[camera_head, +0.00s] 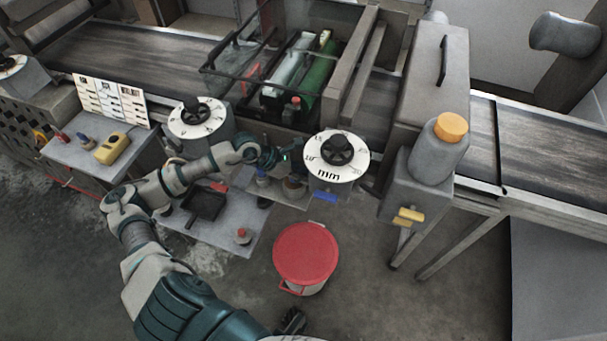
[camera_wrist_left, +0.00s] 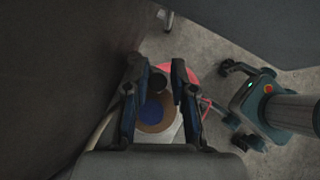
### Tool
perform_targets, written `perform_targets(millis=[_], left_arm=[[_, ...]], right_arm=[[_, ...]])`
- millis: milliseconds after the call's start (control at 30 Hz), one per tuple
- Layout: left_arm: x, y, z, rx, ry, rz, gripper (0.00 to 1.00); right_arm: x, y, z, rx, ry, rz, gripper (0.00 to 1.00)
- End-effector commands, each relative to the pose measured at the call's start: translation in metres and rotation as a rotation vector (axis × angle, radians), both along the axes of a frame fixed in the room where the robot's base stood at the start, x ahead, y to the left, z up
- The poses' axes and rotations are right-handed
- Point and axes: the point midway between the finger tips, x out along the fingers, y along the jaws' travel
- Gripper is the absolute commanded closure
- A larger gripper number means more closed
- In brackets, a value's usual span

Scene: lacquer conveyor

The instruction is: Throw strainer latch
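My left gripper (camera_head: 276,160) reaches in below the conveyor, just left of the large right-hand mm dial (camera_head: 336,160). In the left wrist view its two dark fingers (camera_wrist_left: 158,82) stand apart, with a round tan part with a blue centre (camera_wrist_left: 152,115) visible beyond and between them. I cannot tell whether the fingers touch it. Small jar-like parts (camera_head: 293,188) stand on a ledge beneath the gripper in the head view. A blue handle (camera_head: 325,197) sits under the mm dial. I cannot clearly make out which part is the strainer latch.
A red-lidded bucket (camera_head: 305,253) stands on the floor below. A grey box with a yellow handle (camera_head: 408,215) and an orange-capped bottle (camera_head: 438,150) is at right. A second dial (camera_head: 197,118) is behind my arm. A low shelf (camera_head: 235,212) holds a black tray.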

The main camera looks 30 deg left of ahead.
Motion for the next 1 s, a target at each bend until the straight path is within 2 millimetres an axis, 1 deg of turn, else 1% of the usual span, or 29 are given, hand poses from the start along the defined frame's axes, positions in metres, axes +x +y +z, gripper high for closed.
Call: perform_targets(millis=[33,67,500,700,767,800,1000], left_arm=[[-0.001,0.001,-0.001,0.001,0.004,0.000,0.97],[-0.001,0.001,-0.001,0.000,0.005,0.000,1.00],[-0.001,0.003,-0.004,0.007,0.009,0.003,1.00],[-0.002,0.001,-0.003,0.006,0.008,0.026,1.00],[-0.002,-0.001,-0.003,0.004,0.009,0.044,1.00],[-0.003,-0.001,-0.003,0.004,0.009,0.062,1.00],[-0.004,-0.008,-0.003,0.003,0.007,0.187,1.00]], right_arm=[[0.000,0.000,0.000,-0.001,0.000,0.001,0.60],[0.000,0.000,0.000,-0.001,0.000,0.001,0.60],[0.000,0.002,0.000,0.004,-0.001,0.001,0.60],[0.001,0.002,0.000,0.004,-0.006,0.001,0.60],[0.001,0.002,-0.004,0.003,-0.003,0.002,0.60],[0.003,0.002,-0.010,0.002,0.000,0.004,0.60],[0.003,0.003,-0.030,0.002,0.005,0.006,0.60]])
